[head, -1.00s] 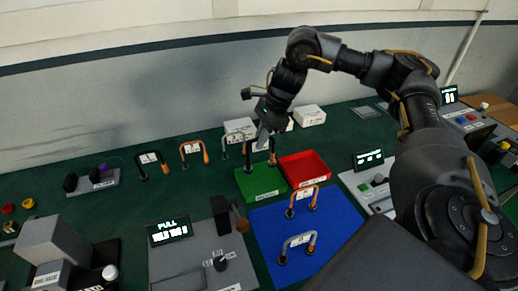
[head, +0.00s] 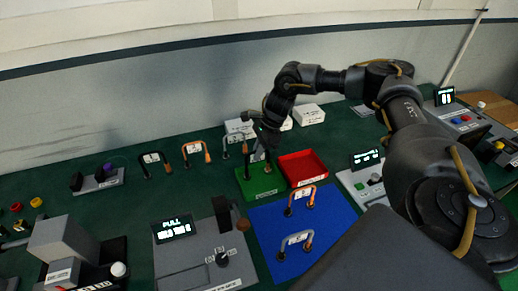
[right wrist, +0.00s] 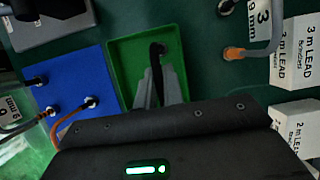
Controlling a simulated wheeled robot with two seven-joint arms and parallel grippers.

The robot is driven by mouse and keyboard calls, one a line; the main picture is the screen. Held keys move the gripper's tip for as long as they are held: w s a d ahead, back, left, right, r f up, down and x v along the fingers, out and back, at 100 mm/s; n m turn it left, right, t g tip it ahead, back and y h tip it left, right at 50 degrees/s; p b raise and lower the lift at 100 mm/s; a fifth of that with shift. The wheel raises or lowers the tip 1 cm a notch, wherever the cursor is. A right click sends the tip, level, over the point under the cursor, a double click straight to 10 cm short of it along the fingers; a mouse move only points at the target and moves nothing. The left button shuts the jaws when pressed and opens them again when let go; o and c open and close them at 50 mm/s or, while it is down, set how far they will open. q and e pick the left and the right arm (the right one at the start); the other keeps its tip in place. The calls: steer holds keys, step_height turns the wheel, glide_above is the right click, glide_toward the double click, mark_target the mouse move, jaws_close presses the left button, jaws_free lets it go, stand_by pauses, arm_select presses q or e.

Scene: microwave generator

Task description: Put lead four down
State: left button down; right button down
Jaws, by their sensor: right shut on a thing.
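My right gripper (head: 260,146) is shut on a lead (head: 246,170) over the green tray (head: 264,190) in the head view. The lead's lower ends are at or just above the tray floor; contact cannot be told. In the right wrist view, the gripper's fingers (right wrist: 162,88) point into the green tray (right wrist: 122,62), with a dark plug end of the held lead (right wrist: 157,50) showing past them. Most of the lead is hidden by the gripper, and its number cannot be read. My left gripper is not in view.
A red tray (head: 303,167) stands right beside the green one. White labelled boxes (head: 310,114) stand behind. Other leads (head: 196,150) stand to the left.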

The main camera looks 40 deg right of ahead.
steer(key=shift+f, duration=0.2)
steer(key=c, duration=1.5)
jaws_free()
steer(key=shift+r, duration=0.1)
steer(key=shift+r, duration=0.2)
steer(key=shift+d+r, duration=0.1)
steer(key=shift+r, duration=0.15)
steer(key=b+v, duration=0.2)
steer(key=v, duration=0.9)
steer(key=shift+s+r, duration=0.15)
steer(key=shift+r, duration=0.05)
